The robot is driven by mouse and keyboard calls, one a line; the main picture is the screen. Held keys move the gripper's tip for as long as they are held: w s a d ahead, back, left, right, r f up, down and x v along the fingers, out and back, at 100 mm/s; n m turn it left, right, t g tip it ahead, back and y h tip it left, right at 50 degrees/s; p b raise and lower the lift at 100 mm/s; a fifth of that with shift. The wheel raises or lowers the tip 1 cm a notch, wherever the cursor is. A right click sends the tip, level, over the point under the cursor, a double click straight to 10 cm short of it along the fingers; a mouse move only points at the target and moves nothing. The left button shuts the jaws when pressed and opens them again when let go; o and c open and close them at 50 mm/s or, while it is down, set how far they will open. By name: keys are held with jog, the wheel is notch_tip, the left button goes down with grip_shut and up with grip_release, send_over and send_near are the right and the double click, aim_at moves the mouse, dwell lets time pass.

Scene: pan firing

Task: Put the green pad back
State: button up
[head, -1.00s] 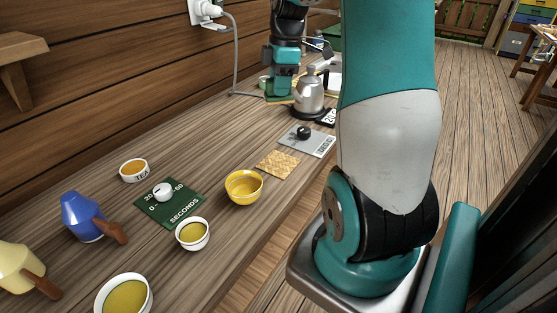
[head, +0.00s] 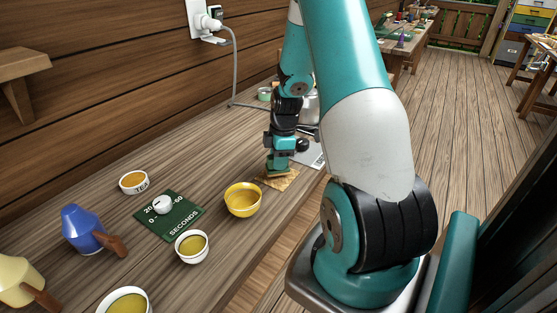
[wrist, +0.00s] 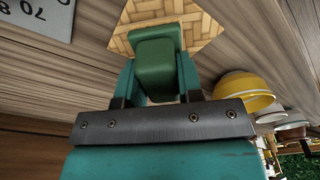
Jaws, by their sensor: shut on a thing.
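My gripper (head: 279,158) points down over the woven straw mat (head: 290,182), right of the yellow bowl. In the wrist view my gripper (wrist: 156,70) is shut on the green pad (wrist: 154,55), a green block between the teal fingers. The pad is in front of the woven mat (wrist: 203,28), which shows around its far end. I cannot tell whether the pad touches the mat. In the head view the pad is small and mostly merged with the fingers.
The yellow bowl (head: 243,200) stands close left of the mat. A dark green SECONDS board (head: 183,226) with a white knob (head: 162,204), small bowls (head: 191,247) and a blue jug (head: 82,224) stand further left. A grey scale (head: 311,155) lies just behind the mat.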

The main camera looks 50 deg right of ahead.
jog(key=shift+f, duration=0.4)
jog(key=shift+f, duration=0.1)
jog(key=shift+f, duration=0.2)
jog(key=o, duration=0.9)
jog(key=shift+r, duration=0.15)
